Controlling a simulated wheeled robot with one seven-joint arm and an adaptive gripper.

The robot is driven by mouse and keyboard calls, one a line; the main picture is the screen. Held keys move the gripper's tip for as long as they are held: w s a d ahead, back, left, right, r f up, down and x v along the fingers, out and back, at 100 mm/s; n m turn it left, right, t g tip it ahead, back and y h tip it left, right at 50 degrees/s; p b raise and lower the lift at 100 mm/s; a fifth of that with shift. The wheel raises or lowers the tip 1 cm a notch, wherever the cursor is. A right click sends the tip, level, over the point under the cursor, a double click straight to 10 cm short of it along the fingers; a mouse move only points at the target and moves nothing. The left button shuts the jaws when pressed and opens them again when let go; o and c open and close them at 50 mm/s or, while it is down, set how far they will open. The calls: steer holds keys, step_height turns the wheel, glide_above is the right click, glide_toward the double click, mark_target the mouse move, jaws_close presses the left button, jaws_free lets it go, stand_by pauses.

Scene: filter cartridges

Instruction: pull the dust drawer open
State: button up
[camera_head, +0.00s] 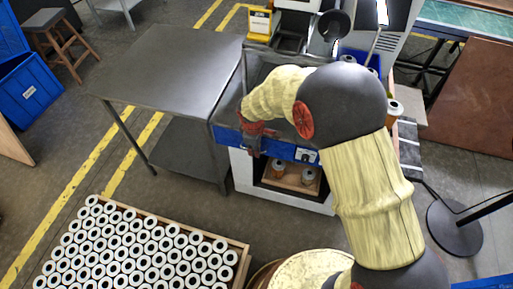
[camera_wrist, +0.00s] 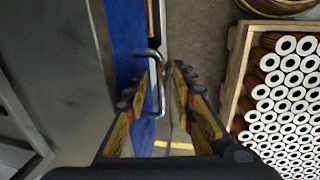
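The dust drawer appears to be the blue front (camera_head: 281,149) across the machine, under its grey top; it also shows in the wrist view (camera_wrist: 124,38). A bent metal handle (camera_wrist: 159,88) stands out from it. My gripper (camera_head: 256,139) is at the left part of this blue front. In the wrist view, its two fingers (camera_wrist: 165,82) are apart, with the handle between them, closer to the left finger. I cannot tell whether a finger touches it. The drawer looks flush with the machine, though my gripper hides part of it.
Below the blue front, an open bay holds a wooden tray (camera_head: 289,181) with cartridges. A grey table (camera_head: 170,62) adjoins the machine on the left. A wooden crate (camera_head: 243,262) full of white-ended cartridges stands on the floor in front; the floor between is clear. A black stand (camera_head: 455,228) is at right.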

steer(key=shift+c, duration=1.3)
jaws_close()
